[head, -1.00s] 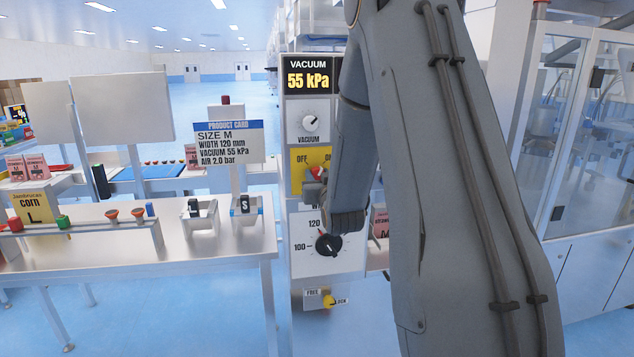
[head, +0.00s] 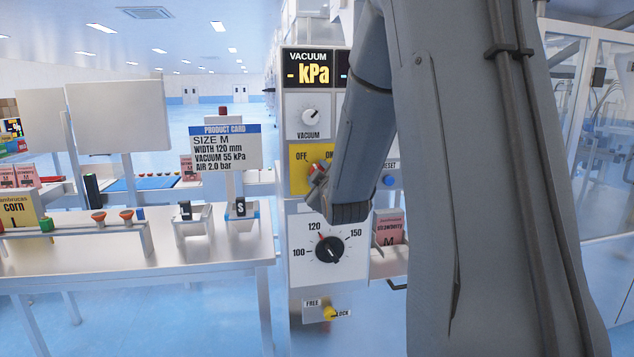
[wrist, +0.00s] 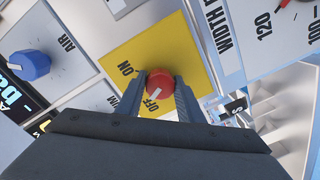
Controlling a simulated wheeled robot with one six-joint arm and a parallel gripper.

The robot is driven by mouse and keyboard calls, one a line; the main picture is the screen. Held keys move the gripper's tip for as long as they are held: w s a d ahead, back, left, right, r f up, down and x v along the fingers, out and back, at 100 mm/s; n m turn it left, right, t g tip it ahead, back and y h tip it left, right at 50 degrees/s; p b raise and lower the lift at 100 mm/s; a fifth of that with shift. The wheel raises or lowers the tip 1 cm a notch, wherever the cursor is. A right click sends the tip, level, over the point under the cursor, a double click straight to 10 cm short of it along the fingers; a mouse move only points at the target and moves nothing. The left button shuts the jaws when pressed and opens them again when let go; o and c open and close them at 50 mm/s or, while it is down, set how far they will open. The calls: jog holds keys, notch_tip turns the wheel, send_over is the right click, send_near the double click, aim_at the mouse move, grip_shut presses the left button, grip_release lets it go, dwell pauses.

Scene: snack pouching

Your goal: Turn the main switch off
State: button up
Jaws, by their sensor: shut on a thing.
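The main switch is a red knob (wrist: 159,82) on a yellow plate (wrist: 125,47) marked ON and OFF. In the wrist view my gripper (wrist: 161,84) has one finger on each side of the knob and is shut on it. The white mark on the knob is by the word OFF. In the head view the yellow plate (head: 299,180) shows OFF at left, while ON is partly behind my arm. My gripper (head: 317,184) hides part of the red knob there. The vacuum display (head: 307,68) above reads "- kPa".
The vacuum knob (head: 310,116) is above the plate and the black width dial (head: 329,249) below, near 120. A yellow free/lock lever (head: 330,313) is at the bottom. A blue air knob (wrist: 30,65) shows in the wrist view. A table (head: 235,252) stands left, with a product card (head: 224,148).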

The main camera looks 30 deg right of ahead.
jog(key=shift+f+n+b, duration=0.1)
jog(key=shift+n+b, duration=1.15)
jog(key=shift+n, duration=0.65)
jog(key=o, duration=1)
jog(key=shift+o, duration=0.2)
jog(key=b+v, duration=0.1)
jog(key=v, duration=0.6)
jog(key=shift+s+a+b, duration=0.15)
jog(key=shift+s+b, duration=0.15)
jog(key=shift+s, duration=0.1)
